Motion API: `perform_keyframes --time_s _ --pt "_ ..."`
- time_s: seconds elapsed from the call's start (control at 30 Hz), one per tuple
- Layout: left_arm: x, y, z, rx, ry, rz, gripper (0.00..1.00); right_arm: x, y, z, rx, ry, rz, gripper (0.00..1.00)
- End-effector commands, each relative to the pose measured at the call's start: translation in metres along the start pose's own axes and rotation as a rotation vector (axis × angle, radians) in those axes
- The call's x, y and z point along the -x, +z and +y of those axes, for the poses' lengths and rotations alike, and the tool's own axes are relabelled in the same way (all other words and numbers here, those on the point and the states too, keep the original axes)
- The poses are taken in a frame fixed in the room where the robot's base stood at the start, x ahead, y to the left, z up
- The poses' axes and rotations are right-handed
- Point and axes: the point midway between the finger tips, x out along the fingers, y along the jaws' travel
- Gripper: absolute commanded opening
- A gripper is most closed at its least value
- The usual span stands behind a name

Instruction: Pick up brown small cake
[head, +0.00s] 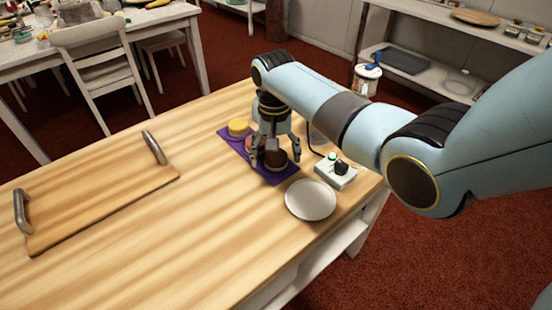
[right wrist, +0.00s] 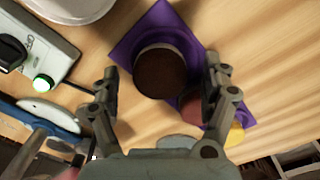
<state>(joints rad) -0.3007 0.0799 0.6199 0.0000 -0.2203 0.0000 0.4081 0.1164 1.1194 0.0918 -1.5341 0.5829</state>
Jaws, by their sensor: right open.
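The brown small cake (head: 276,160) is a short dark cylinder at the near end of a purple mat (head: 283,178). In the right wrist view the brown cake (right wrist: 160,74) shows from above, between the two spread fingers. My right gripper (head: 275,156) is open above and around the cake, pointing down. In the right wrist view a gap shows between the cake and each finger of the gripper (right wrist: 161,72). The gripper partly hides the cake in the head view. My left gripper is not in view.
A pink cake (right wrist: 192,106) and a yellow cake (head: 238,126) stand on the same mat. A white plate (head: 310,199) and a control box with a green button (head: 335,173) are nearby. A wooden tray with metal handles (head: 100,205) lies left. The table's middle is clear.

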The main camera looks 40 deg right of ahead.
Motion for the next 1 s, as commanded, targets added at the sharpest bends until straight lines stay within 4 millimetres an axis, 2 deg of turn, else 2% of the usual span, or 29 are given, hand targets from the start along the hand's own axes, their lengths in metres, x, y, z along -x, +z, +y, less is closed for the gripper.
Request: perform_keyframes --time_s 0.07,0.4,0.43,0.77,0.87,1.0 --pt "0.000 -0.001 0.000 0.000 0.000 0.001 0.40 0.000 0.000 0.000 0.000 0.000 0.000 0.80" --pt "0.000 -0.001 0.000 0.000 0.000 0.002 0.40 0.000 0.000 0.000 0.000 0.000 -0.001 0.36" --pt "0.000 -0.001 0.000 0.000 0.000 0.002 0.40 0.000 0.000 0.000 0.000 0.000 -0.001 0.34" --pt "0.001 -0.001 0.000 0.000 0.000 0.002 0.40 0.004 0.000 0.000 0.000 0.000 0.000 0.33" --pt "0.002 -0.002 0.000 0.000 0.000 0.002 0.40 0.013 -0.001 0.000 0.000 -0.001 0.002 0.33" --pt "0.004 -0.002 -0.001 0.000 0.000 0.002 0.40 0.035 -0.001 0.000 0.000 -0.002 0.003 0.33"
